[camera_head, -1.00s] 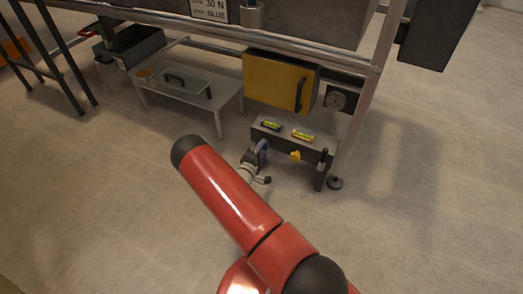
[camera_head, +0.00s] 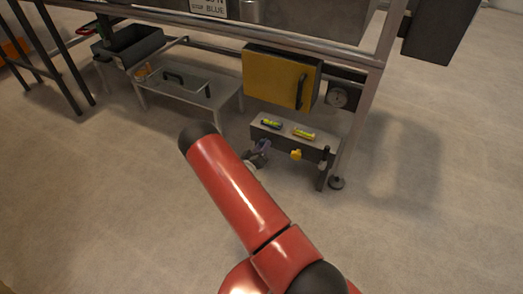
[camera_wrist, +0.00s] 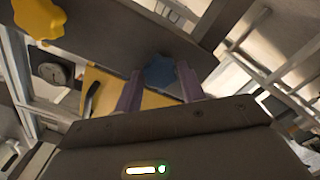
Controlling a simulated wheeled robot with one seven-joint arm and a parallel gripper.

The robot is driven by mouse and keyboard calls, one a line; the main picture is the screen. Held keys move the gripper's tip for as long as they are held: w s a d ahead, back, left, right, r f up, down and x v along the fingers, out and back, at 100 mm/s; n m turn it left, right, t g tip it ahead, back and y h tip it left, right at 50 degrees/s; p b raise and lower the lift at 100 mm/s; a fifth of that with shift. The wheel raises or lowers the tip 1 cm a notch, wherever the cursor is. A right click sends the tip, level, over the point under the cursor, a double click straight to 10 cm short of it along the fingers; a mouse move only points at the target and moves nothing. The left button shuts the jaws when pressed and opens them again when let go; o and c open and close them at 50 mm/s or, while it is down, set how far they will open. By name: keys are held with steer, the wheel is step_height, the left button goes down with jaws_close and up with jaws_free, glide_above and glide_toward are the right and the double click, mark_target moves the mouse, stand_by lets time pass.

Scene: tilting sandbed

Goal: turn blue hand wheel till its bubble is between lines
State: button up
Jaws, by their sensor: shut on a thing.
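The blue hand wheel (camera_wrist: 160,72) shows in the wrist view, between the two purplish fingers of my gripper (camera_wrist: 158,88). My gripper is shut on it. In the head view my gripper (camera_head: 262,149) is at the left front of the low grey block, partly behind my red arm, and the wheel is not clear there. The blue-framed level vial (camera_head: 271,124) lies on top of the block, above my gripper. Its bubble and lines are too small to read.
A yellow hand wheel (camera_head: 296,154) is on the block's front, also seen in the wrist view (camera_wrist: 40,18). A yellow-framed vial (camera_head: 304,133) lies above it. A yellow cabinet (camera_head: 280,79) hangs behind. A low table (camera_head: 187,90) stands left. Floor in front is open.

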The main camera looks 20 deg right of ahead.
steer(key=shift+f+m+b, duration=0.1)
steer(key=shift+m+b, duration=0.35)
steer(key=shift+m, duration=0.55)
steer(key=o, duration=1)
steer(key=shift+c, duration=0.2)
steer(key=shift+s+a, duration=0.1)
steer(key=v, duration=0.7)
steer(key=shift+s+a, duration=0.2)
steer(key=shift+a, duration=0.05)
